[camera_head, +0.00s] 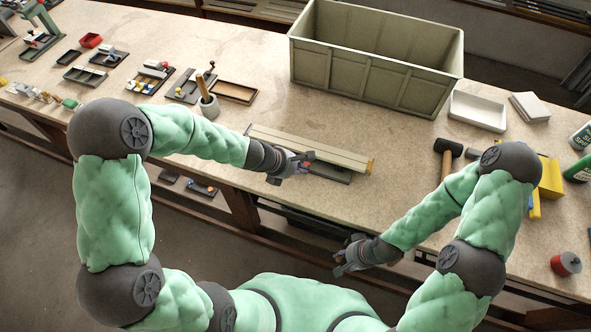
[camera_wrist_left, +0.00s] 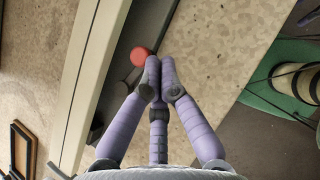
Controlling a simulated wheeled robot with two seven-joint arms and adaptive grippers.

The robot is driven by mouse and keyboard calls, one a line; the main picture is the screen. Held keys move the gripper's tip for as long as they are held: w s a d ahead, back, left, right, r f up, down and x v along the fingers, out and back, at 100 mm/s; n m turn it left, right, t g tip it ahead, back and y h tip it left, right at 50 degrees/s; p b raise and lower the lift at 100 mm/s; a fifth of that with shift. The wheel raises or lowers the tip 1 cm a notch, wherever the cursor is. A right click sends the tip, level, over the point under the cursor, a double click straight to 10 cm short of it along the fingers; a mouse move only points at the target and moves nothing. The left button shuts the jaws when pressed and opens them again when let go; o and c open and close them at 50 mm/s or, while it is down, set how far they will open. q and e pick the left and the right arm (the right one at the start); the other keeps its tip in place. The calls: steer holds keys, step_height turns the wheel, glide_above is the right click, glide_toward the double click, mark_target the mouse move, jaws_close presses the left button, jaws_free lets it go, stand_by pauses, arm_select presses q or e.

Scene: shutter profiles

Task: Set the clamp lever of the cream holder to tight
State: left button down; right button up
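A long cream profile (camera_head: 325,151) with an orange end lies on the bench, with a dark grey base (camera_head: 333,174) along its near side. In the left wrist view the cream profile (camera_wrist_left: 88,75) runs along the left, beside the dark base (camera_wrist_left: 135,30). A red round knob (camera_wrist_left: 140,56) sits at the base; whether it belongs to the clamp lever I cannot tell. My left gripper (camera_head: 303,163) is over the base. Its fingers (camera_wrist_left: 160,78) are drawn together, tips just right of the knob, with nothing visible between them. My right gripper (camera_head: 345,260) hangs before the bench edge, its fingers unclear.
A large grey-green crate (camera_head: 375,65) stands behind the profile. A white tray (camera_head: 478,110), a black-headed mallet (camera_head: 447,152) and a red spool (camera_head: 566,264) are on the right. A cup (camera_head: 208,105) and small trays are on the left. Bench between profile and mallet is clear.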

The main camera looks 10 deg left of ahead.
arm_select(q)
steer(key=shift+w+d, duration=0.4)
steer(key=shift+d, duration=0.15)
steer(key=shift+w, duration=0.1)
stand_by(0.3)
stand_by(0.4)
